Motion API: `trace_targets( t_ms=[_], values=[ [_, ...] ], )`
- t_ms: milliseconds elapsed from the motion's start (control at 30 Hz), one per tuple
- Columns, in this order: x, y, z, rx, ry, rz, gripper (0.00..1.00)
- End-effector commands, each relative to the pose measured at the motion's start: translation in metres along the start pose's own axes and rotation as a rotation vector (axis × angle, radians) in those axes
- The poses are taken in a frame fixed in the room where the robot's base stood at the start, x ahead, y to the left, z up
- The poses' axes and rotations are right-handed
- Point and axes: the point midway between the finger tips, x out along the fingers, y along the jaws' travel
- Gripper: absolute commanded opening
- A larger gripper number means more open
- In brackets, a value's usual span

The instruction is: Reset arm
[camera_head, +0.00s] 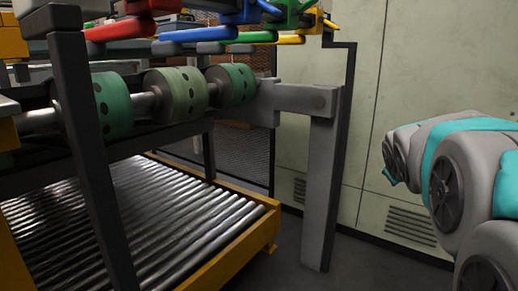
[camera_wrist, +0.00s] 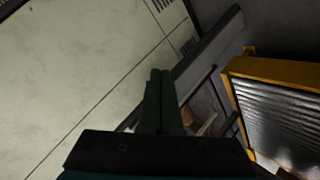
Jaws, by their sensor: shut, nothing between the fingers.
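My arm (camera_head: 450,175), grey with teal bands, is folded at the right edge of the head view. My gripper is not clearly visible there. In the wrist view, my gripper (camera_wrist: 160,76) shows at the middle, its two dark green fingers pressed together with nothing between them. Its fingers appear clear of the machine and the wall behind them.
A roller conveyor (camera_head: 262,216) with a yellow frame lies at lower left, below green rollers (camera_head: 180,92) on a shaft. A grey post (camera_head: 320,190) stands mid-view. A pale panel wall (camera_head: 410,60) is behind my arm. Coloured handles (camera_head: 240,12) hang at the top.

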Motion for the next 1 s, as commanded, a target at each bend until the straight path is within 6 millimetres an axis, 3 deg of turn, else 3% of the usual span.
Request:
trace_targets(
  t_ms=[100, 267, 500, 600, 733, 833, 1000],
  values=[
    [-0.022, -0.061, 0.049, 0.086, -0.138, -0.139, 0.00],
    [-0.062, -0.140, 0.117, 0.180, -0.343, -0.307, 0.00],
    [-0.148, -0.239, 0.212, 0.258, -0.665, -0.517, 0.00],
    [-0.184, -0.266, 0.244, 0.270, -0.783, -0.577, 0.00],
    [-0.218, -0.288, 0.274, 0.272, -0.897, -0.625, 0.00],
    [-0.231, -0.295, 0.284, 0.272, -0.938, -0.641, 0.00],
    [-0.236, -0.297, 0.287, 0.274, -0.952, -0.645, 0.00]
  ],
)
